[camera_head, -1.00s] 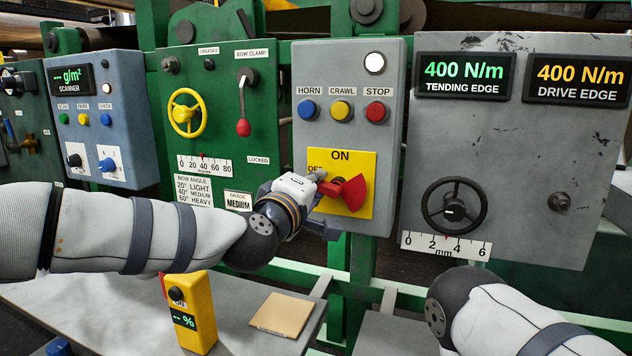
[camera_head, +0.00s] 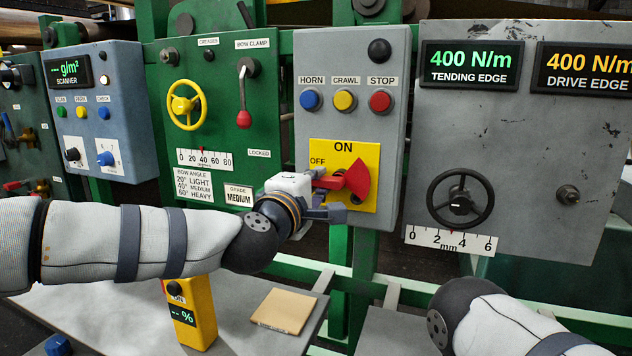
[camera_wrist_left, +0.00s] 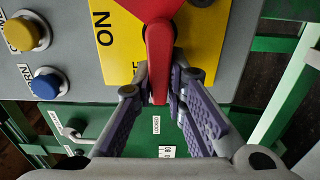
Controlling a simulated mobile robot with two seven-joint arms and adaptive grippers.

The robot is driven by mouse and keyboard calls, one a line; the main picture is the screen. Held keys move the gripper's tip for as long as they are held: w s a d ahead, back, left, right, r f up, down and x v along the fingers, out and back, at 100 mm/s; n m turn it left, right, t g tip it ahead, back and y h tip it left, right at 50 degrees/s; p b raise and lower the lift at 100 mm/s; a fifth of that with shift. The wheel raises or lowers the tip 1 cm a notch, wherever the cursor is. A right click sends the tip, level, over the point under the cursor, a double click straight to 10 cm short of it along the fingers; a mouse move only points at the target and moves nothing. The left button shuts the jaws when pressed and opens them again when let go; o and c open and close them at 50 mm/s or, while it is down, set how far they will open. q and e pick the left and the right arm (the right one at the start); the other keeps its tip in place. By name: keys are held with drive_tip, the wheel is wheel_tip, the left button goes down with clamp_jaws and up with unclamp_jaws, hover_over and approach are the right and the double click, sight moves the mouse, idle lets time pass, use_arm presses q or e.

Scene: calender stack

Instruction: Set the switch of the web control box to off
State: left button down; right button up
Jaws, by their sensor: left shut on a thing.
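The web control box (camera_head: 398,130) is grey, with a yellow plate (camera_head: 368,152) marked ON at the top and OFF at the left. Its red switch handle (camera_head: 350,180) lies nearly level, with its narrow end pointing left, just below the OFF label. My left gripper (camera_head: 322,192) is at this narrow end. In the left wrist view, the red handle (camera_wrist_left: 159,45) runs down between the two fingers of my left gripper (camera_wrist_left: 160,86), which is shut on it. The fingers hide part of the plate. My right gripper is out of view; only my right arm shows, at the lower right.
Horn, crawl and stop buttons (camera_head: 345,100) sit above the plate, below a dark round lamp (camera_head: 379,50). A black handwheel (camera_head: 461,203) is on the panel to the right. A red-knobbed lever (camera_head: 244,118) is on the green panel to the left. A yellow handset (camera_head: 190,318) stands below.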

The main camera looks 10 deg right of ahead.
use_arm(q)
drive_tip(key=shift+r, duration=0.15)
drive_tip(key=c, duration=1.6)
unclamp_jaws()
drive_tip(key=shift+s, duration=0.1)
drive_tip(key=v, duration=1.2)
